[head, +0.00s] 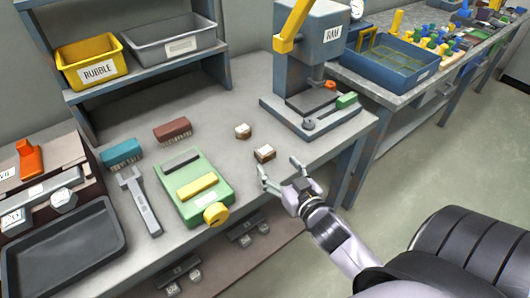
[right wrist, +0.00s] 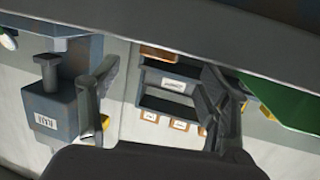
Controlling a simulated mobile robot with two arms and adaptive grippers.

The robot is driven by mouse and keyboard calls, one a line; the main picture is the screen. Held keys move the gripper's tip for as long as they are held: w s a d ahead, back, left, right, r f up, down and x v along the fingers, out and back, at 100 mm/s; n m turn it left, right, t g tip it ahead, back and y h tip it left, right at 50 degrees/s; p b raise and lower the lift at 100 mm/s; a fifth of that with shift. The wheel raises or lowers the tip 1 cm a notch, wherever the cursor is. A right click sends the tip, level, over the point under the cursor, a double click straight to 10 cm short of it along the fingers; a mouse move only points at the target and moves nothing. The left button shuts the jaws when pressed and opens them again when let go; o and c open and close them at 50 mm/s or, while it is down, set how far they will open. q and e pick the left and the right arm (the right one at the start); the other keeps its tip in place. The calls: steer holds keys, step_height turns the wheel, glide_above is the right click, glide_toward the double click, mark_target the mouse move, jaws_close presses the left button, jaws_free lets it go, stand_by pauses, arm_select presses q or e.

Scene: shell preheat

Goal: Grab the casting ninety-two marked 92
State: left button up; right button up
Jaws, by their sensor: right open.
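Two small brown-and-white blocks, which look like castings, sit on the grey bench in the head view. One is the nearer block (head: 264,153), the other the farther block (head: 242,131). I cannot read a 92 on either. My right gripper (head: 279,167) is open and empty, just in front of the nearer block near the bench's front edge, apart from it. Its spread fingers also show in the right wrist view (right wrist: 157,100), with no casting clearly seen between them. My left gripper is not in view.
A green box with a yellow knob (head: 215,213) and a grey wrench-like tool (head: 139,200) lie left of the gripper. The RAM press (head: 312,70) stands behind right. A yellow RUBBLE bin (head: 92,66) sits on the shelf. Bench around the blocks is clear.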

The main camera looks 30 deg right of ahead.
mark_target(269, 155)
steer(key=shift+p+x, duration=0.3)
steer(key=shift+x, duration=2.75)
steer(key=shift+r, duration=0.25)
steer(key=c, duration=1.3)
